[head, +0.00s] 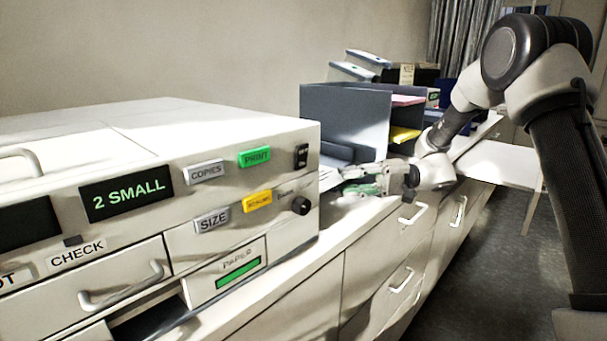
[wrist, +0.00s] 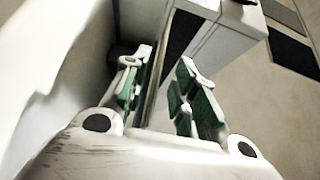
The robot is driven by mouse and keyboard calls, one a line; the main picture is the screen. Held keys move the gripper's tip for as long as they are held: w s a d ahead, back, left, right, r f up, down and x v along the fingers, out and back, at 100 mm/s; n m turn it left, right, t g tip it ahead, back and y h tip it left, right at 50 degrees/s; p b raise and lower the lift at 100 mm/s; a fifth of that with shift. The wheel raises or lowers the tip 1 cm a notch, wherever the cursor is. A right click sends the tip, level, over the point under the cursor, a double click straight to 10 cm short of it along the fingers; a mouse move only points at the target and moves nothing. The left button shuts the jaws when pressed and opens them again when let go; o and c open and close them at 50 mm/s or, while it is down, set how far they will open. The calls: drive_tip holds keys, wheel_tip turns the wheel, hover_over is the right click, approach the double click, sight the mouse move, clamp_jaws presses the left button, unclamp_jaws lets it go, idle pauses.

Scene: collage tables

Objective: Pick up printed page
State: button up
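My gripper (head: 362,184) is at the right side of the big white printer, just past its front corner in the head view. In the wrist view its two green-padded fingers (wrist: 160,98) stand apart, with a gap between them. A thin pale strip runs through that gap in the picture; I cannot tell whether it is a page edge or part of the machine behind. A pale, flat patch (head: 330,176) shows between the printer and the fingers in the head view. I cannot tell if it is the printed page. No page is clearly seen in the grip.
The printer (head: 140,215) shows "2 SMALL" on its display (head: 126,195), above a partly open lower drawer. A grey sorter (head: 345,120) with coloured paper stands behind my gripper. The white cabinet top (head: 290,265) is narrow in front. Open floor (head: 480,255) lies to the right.

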drive_tip(key=shift+x, duration=0.8)
drive_tip(key=shift+c, duration=0.4)
clamp_jaws()
